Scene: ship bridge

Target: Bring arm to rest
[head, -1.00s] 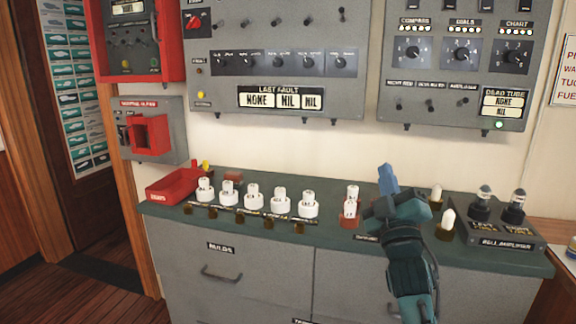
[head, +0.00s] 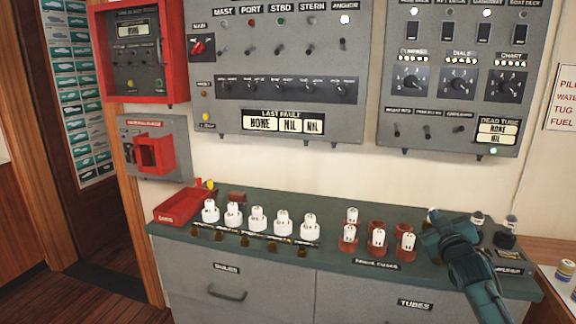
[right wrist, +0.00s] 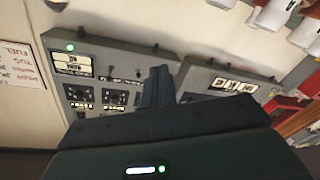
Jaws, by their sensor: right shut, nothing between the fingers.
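My right gripper (head: 434,222) is shut and empty. My left gripper does not show.
White fuses in red holders (head: 378,240) stand just left of my right arm. Grey switch panels (head: 275,90) hang above. A side surface (head: 560,275) lies at right.

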